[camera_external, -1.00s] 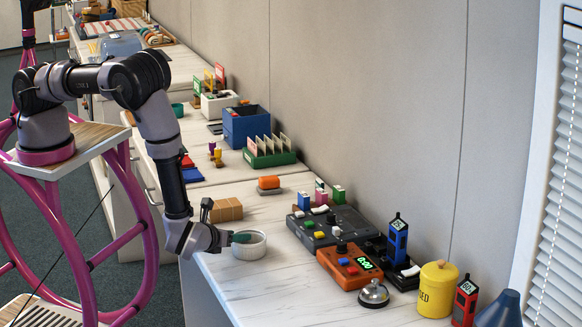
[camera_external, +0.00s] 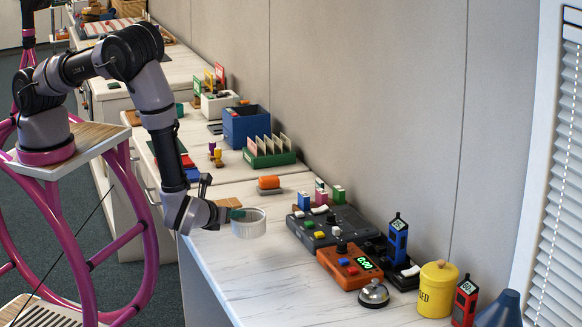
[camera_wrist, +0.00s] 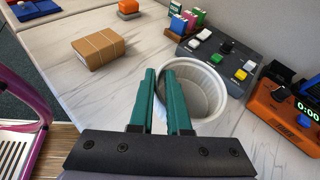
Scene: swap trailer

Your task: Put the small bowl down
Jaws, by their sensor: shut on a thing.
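The small bowl (camera_external: 249,229) is white with a ribbed outside. My gripper (camera_external: 236,213) is shut on its near rim and holds it upright above the white counter (camera_external: 265,285), to the left of the dark grey control box. In the wrist view, the green fingers (camera_wrist: 172,97) pinch the rim of the bowl (camera_wrist: 207,93) on its left side, and its inside looks empty. The gap beneath the bowl is small, and I cannot tell its exact size.
The dark grey control box (camera_external: 329,235), an orange timer (camera_external: 350,268), a bell (camera_external: 373,293) and a yellow canister (camera_external: 437,287) line the wall side. A brown cardboard box (camera_wrist: 97,47) lies beyond the gripper. The counter's front part is clear.

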